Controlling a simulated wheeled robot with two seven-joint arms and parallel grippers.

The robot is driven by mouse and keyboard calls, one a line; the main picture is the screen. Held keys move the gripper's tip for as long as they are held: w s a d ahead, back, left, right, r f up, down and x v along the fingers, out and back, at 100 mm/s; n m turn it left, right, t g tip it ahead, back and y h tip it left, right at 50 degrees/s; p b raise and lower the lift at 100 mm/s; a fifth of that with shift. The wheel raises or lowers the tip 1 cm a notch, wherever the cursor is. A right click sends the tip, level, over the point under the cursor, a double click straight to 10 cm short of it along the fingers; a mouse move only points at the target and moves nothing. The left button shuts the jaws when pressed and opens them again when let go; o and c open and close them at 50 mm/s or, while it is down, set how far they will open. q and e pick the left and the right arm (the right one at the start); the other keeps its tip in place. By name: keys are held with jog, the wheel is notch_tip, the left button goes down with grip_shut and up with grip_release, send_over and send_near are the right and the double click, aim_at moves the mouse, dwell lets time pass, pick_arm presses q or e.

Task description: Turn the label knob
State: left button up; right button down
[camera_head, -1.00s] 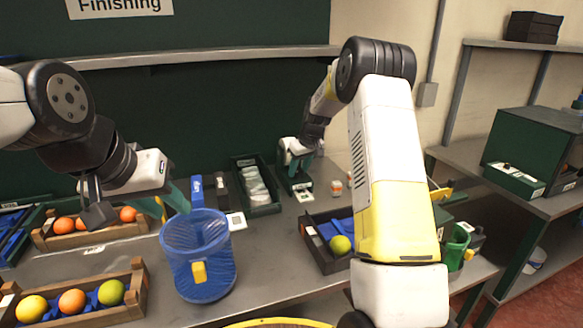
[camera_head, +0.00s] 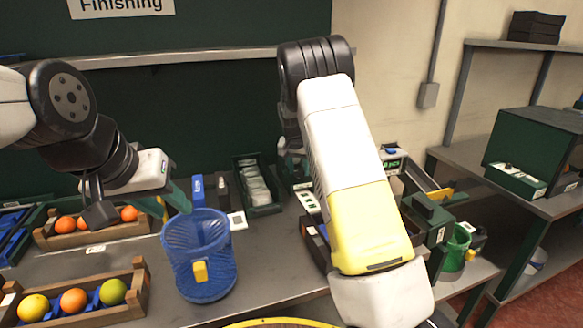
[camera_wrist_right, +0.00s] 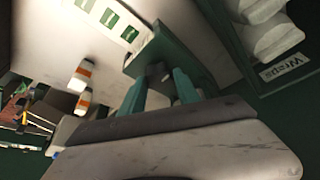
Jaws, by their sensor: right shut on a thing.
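The label device is a green box (camera_head: 303,192) with white label squares, on the bench behind my right arm. In the right wrist view its green housing (camera_wrist_right: 165,48) is at the top middle. My right gripper (camera_wrist_right: 158,78) has its teal fingers on either side of a small grey knob (camera_wrist_right: 156,70) at the housing, shut on it. In the head view my right forearm hides most of that gripper and the knob. My left gripper (camera_head: 178,196) is beside the rim of the blue mesh basket (camera_head: 203,262); its opening is unclear.
Wooden crates hold oranges and other fruit at left (camera_head: 136,293). A green tray of wraps (camera_head: 262,208) stands left of the label device. White-and-orange bottles (camera_wrist_right: 82,76) stand near it. A green cup (camera_head: 455,250) is at right. My right arm covers a dark tray.

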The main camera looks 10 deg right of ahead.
jog(key=shift+m, duration=0.5)
jog(key=c, duration=0.9)
grip_release()
jog(key=v, duration=0.7)
jog(key=shift+a+r, duration=0.15)
jog(key=shift+r, duration=0.2)
jog(key=shift+s, duration=0.1)
